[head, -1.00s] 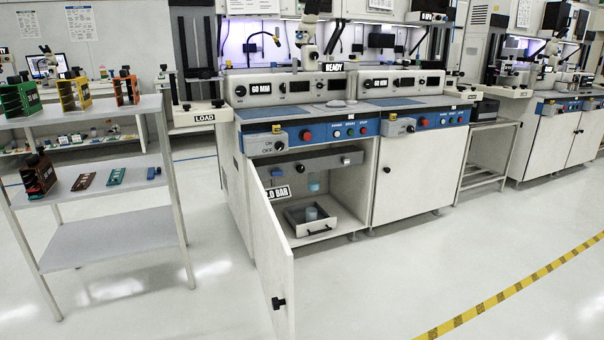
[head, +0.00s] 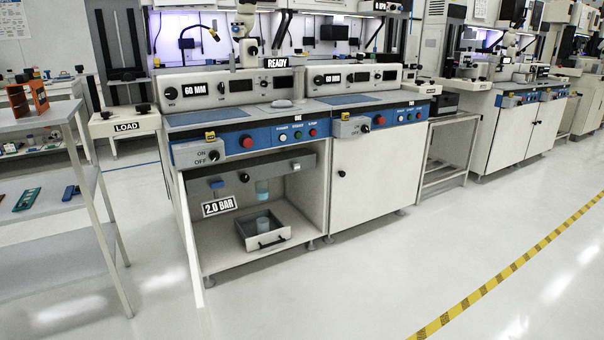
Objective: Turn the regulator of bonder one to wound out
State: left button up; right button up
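The bonder with the small sign reading ONE (head: 297,139) stands in the middle of the head view, its lower left cabinet (head: 210,256) open. Inside, a grey panel under the worktop carries a dark round knob (head: 244,177), which looks like the regulator. A small blue part (head: 217,185) hangs to its left and a pale blue cup (head: 262,190) to its right. A label reading 2.0 BAR (head: 219,206) hangs below. I cannot tell how far the knob is turned. Neither of my grippers is in view.
The open cabinet door (head: 189,245) shows nearly edge-on at the left of the opening. A drawer (head: 263,232) sits on the cabinet floor. A shelf rack (head: 48,206) stands at the left. The floor in front is clear up to a yellow striped line (head: 500,265).

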aim_at(244, 177)
jog(key=i+l+z, duration=0.3)
jog(key=i, duration=0.45)
jog(key=i+z, duration=0.25)
jog(key=i, duration=0.5)
